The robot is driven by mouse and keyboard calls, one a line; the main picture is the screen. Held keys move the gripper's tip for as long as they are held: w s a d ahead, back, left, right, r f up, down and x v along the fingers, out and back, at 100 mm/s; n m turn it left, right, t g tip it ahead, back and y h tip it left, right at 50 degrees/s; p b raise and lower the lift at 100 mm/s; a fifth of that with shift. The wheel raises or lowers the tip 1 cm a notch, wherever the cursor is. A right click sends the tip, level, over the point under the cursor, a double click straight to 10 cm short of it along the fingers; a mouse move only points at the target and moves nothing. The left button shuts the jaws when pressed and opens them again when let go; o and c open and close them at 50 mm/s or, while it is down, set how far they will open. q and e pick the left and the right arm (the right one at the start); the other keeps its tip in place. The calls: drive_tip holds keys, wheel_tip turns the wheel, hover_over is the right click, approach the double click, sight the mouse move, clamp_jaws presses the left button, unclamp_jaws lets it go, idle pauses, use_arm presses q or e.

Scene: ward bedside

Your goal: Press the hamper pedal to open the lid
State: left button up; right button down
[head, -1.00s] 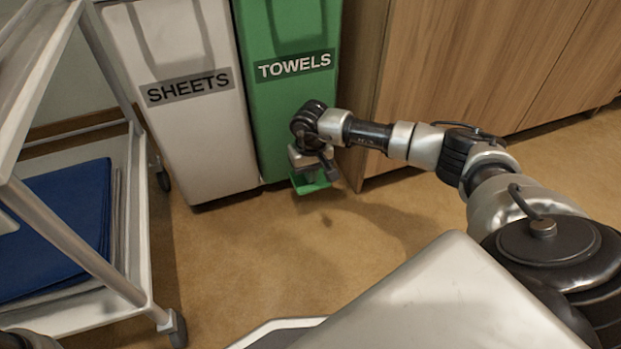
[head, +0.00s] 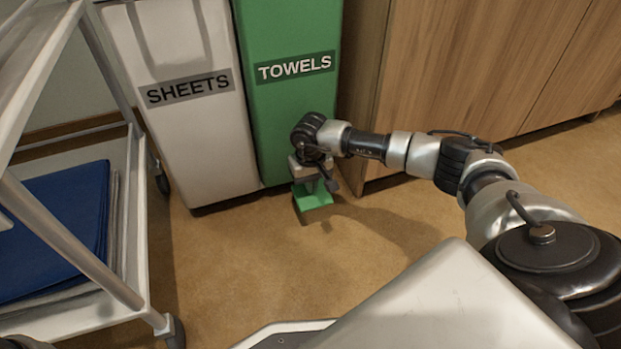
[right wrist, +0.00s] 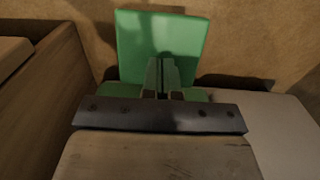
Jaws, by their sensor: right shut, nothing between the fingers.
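The green hamper (head: 293,107) marked TOWELS stands against the wall. Its green pedal (head: 313,203) sticks out low at the front; the pedal also shows in the right wrist view (right wrist: 162,38). My right gripper (head: 320,186) is at the pedal, pointing down. In the right wrist view its fingers (right wrist: 159,66) are shut, empty, and overlap the pedal plate; contact looks likely but the exact touching point is hard to see. The hamper's top is cut off by the picture edge, so the lid is not seen. My left gripper is not in view.
A white hamper (head: 203,140) marked SHEETS stands directly left of the green one. A wheeled trolley (head: 137,235) with folded blue cloth (head: 55,230) is at the left. A wooden cabinet (head: 470,70) is close on the right. Floor in front is clear.

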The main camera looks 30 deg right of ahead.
drive_tip(key=shift+d+f, duration=0.1)
drive_tip(key=shift+f, duration=0.1)
drive_tip(key=shift+r+p, duration=0.6)
drive_tip(key=shift+p, duration=0.15)
wheel_tip(320, 180, up, 8)
drive_tip(key=p, duration=0.6)
drive_tip(key=shift+f, duration=0.15)
